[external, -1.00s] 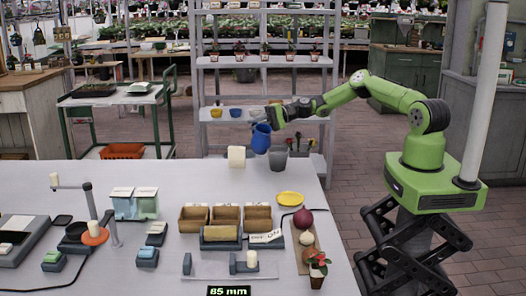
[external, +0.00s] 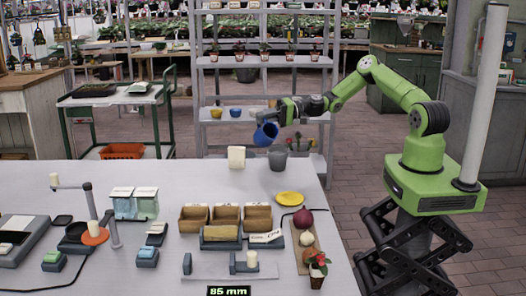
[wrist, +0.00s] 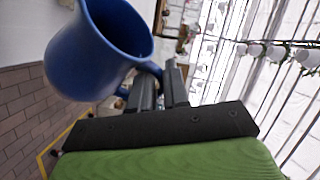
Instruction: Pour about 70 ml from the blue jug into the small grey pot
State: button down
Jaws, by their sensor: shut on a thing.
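The blue jug (external: 265,135) is held in the air above the back edge of the table, tilted, with its body to the left of my gripper (external: 287,112). My gripper is shut on the jug's handle. In the wrist view the jug (wrist: 85,50) fills the upper left, its open mouth showing a dark blue inside, and the gripper fingers (wrist: 160,90) close at the handle. The small grey pot (external: 278,158) stands upright on the table just below and slightly right of the jug. I cannot see any stream of liquid or the level in either one.
A cream block (external: 236,157) stands left of the pot. A shelf rack (external: 264,60) stands behind the table. The table's left back part is clear.

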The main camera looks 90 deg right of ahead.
jog(key=shift+s+a+f+n+b, duration=0.1)
jog(key=shift+a+n+b, duration=0.2)
jog(key=shift+n+b, duration=0.35)
jog(key=shift+s+a+r+n+b, duration=0.25)
jog(key=shift+a+r+n+b, duration=0.25)
jog(key=shift+b, duration=0.25)
jog(key=shift+s+a+r+n+t+b, duration=0.2)
jog(key=shift+a+n+b, duration=0.1)
jog(key=shift+n+b, duration=0.25)
jog(key=shift+s+a+r+n+t+b, duration=0.2)
jog(key=shift+a+n+b, duration=0.1)
jog(key=shift+n+b, duration=0.15)
dwell(0.8)
jog(key=shift+s+a+r+n+b, duration=0.1)
jog(key=shift+s+a+n+b, duration=0.2)
jog(key=shift+a+b, duration=0.4)
